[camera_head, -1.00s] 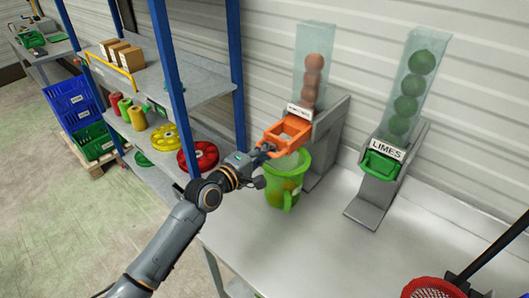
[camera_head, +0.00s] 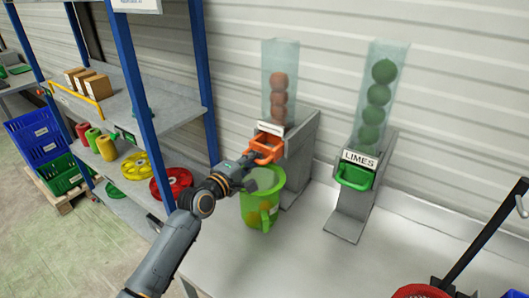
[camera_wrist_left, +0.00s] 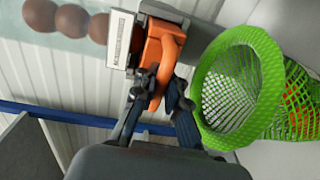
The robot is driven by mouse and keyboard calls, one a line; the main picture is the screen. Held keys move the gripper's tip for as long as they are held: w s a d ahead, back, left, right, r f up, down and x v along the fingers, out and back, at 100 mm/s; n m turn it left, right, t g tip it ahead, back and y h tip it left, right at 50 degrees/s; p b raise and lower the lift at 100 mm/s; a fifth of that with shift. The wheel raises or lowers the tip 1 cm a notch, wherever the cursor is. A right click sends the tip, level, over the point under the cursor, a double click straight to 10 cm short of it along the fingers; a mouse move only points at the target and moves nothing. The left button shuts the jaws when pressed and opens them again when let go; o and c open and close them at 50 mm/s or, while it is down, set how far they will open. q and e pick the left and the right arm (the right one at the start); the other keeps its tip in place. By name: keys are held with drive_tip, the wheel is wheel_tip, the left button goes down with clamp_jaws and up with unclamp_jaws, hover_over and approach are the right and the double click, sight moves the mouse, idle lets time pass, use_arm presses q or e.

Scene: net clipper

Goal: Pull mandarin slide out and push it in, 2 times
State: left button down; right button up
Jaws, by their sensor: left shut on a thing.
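The orange mandarin slide (camera_head: 266,148) sits at the foot of a clear tube of mandarins (camera_head: 278,95), mostly inside its grey dispenser (camera_head: 301,150). My left gripper (camera_head: 251,161) is shut on the slide's front handle. In the left wrist view, the fingers (camera_wrist_left: 158,92) close around the orange handle (camera_wrist_left: 163,52), beside the white label. A green net holder (camera_head: 262,205) stands just below and in front of the slide. In the left wrist view its round green rim (camera_wrist_left: 213,90) is open, and something orange shows through the mesh. My right gripper is not in view.
A lime dispenser with a green slide (camera_head: 355,178) stands to the right. A black bar (camera_head: 485,235) and a red item (camera_head: 420,291) are at the lower right. A blue-post shelf (camera_head: 203,80) stands close on the left. The table (camera_head: 310,265) is clear in front.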

sight(262, 151)
use_arm(q)
drive_tip(key=shift+b+x, duration=1.35)
drive_tip(key=shift+x, duration=0.8)
drive_tip(key=shift+w, duration=0.1)
drive_tip(key=c, duration=1.3)
unclamp_jaws()
drive_tip(key=shift+a, duration=0.1)
drive_tip(key=shift+r, duration=0.1)
